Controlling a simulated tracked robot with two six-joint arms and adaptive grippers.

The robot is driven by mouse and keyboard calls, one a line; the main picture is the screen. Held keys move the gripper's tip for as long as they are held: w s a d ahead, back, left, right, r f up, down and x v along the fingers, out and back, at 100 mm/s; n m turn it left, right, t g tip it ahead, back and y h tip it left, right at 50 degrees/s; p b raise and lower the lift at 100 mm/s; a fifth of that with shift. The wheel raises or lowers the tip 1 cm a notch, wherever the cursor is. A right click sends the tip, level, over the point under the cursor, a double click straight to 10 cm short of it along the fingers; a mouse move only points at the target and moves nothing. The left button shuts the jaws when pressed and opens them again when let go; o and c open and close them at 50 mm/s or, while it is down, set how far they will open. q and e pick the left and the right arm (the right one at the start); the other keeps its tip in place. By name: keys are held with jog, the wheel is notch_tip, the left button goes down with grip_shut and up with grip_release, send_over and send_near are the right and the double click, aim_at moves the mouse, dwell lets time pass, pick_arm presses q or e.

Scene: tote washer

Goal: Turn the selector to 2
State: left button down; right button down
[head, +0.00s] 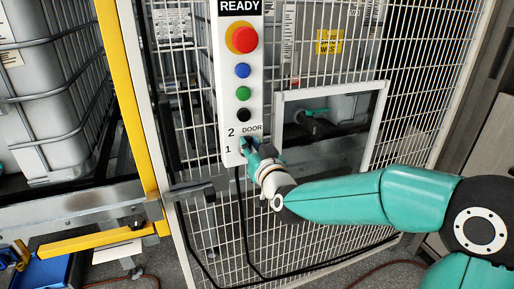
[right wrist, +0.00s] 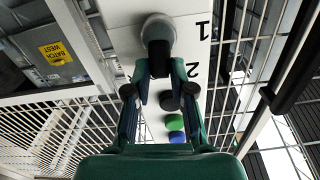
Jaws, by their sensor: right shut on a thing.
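The selector (right wrist: 157,30) is a round grey knob with a dark handle at the bottom of a white control panel (head: 232,100). It sits by the printed marks 2, 1 and DOOR. My right gripper (head: 249,147) reaches it from the right and covers most of it in the head view. In the right wrist view my right gripper (right wrist: 159,75) has a finger on each side of the dark handle and is shut on it. The panel appears upside down there, with 1 at the top. I cannot tell which mark the selector points to. My left gripper is not in view.
Above the selector are a black button (head: 242,115), a green button (head: 243,93), a blue button (head: 242,70) and a red mushroom button (head: 243,39) on yellow. Wire mesh fencing surrounds the panel. A yellow post (head: 131,95) stands left. Black cables hang below.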

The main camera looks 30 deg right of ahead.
jog(key=n, duration=0.2)
jog(key=a+n, duration=0.1)
jog(key=n, duration=0.2)
jog(key=a+n, duration=0.1)
jog(key=n, duration=0.2)
jog(key=shift+w+a+f+b, duration=0.15)
jog(key=shift+w+f+b, duration=0.1)
jog(key=shift+f+b, duration=0.1)
dwell(0.3)
jog(key=c, duration=1)
grip_release()
jog(key=shift+n, duration=0.3)
jog(key=shift+s, duration=0.25)
jog(key=v, duration=1.1)
jog(key=shift+s, duration=0.2)
